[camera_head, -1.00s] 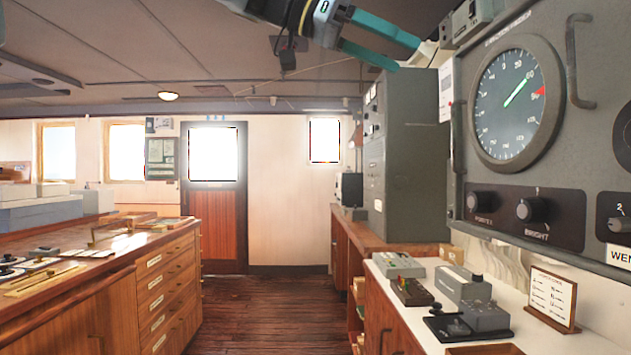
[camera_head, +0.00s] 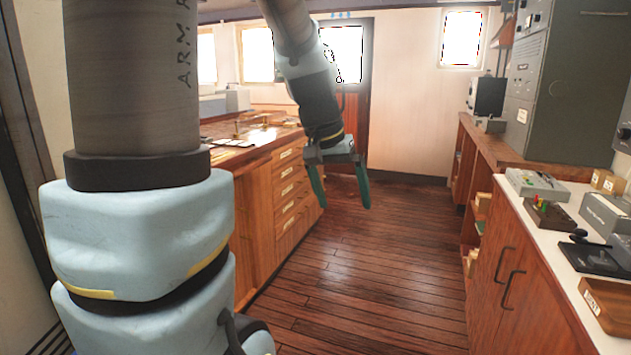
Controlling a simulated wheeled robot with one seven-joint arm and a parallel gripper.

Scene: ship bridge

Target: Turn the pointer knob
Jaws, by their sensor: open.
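The pointer knob is not in view now; the grey gauge panel that carried it lies outside the picture to the right. My gripper (camera_head: 342,204) hangs in the middle of the view, pointing down above the open wooden floor. Its two teal fingers are apart with nothing between them. No knob or other control is near the fingers.
A white-topped counter (camera_head: 560,245) with small control boxes and a lever unit (camera_head: 597,255) runs along the right. A tall grey cabinet (camera_head: 572,85) stands behind it. A wooden drawer chest (camera_head: 290,185) is at left. The plank floor (camera_head: 380,270) between them is clear.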

